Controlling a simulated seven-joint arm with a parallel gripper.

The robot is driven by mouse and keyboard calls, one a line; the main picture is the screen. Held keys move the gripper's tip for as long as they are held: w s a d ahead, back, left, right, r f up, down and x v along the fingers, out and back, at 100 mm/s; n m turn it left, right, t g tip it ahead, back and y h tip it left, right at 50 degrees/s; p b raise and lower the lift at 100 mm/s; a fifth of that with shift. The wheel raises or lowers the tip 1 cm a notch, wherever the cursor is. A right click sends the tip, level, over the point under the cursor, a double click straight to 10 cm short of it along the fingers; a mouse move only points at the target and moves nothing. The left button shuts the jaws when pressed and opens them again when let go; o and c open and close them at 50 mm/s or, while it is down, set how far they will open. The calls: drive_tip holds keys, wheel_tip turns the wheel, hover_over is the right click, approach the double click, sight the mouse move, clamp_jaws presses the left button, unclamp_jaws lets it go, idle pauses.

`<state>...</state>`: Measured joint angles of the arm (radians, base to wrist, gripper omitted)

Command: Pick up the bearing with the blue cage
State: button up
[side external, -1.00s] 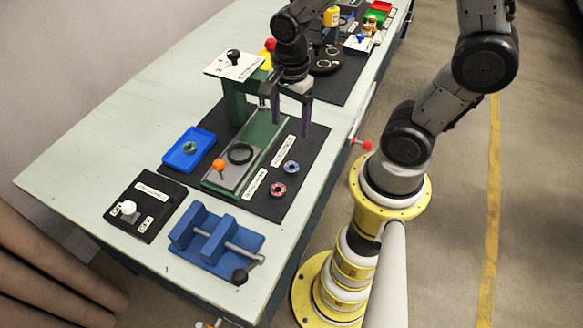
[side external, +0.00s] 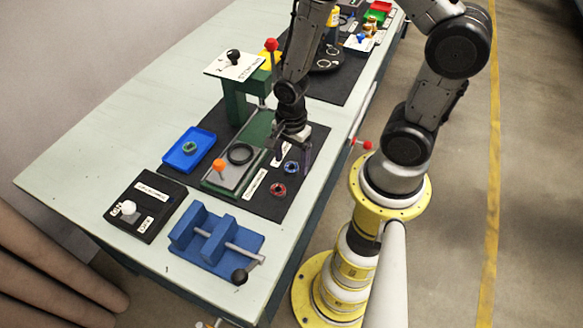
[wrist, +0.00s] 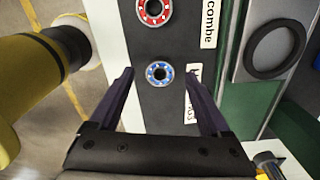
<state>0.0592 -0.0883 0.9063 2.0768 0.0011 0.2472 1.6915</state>
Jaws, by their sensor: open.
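The bearing with the blue cage (side external: 291,167) lies flat on the black mat, beside a white label. In the wrist view this blue bearing (wrist: 159,73) sits between the lines of my two open fingers, a little beyond their tips. My gripper (side external: 290,160) is open and empty, low over the mat near the blue bearing. In the wrist view my gripper (wrist: 160,72) shows both purple fingers apart. A bearing with a red cage (side external: 278,190) lies on the mat nearer the front; it also shows in the wrist view (wrist: 154,11).
A green fixture with a black ring (side external: 240,153) stands left of the bearings. A blue tray (side external: 188,160) holds a green ring. A blue vise (side external: 215,240) stands at the front. A green press column (side external: 235,105) rises behind.

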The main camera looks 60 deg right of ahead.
sight(291, 167)
drive_tip(key=shift+f, duration=0.7)
clamp_jaws()
wheel_tip(291, 167, up, 10)
idle(0.4)
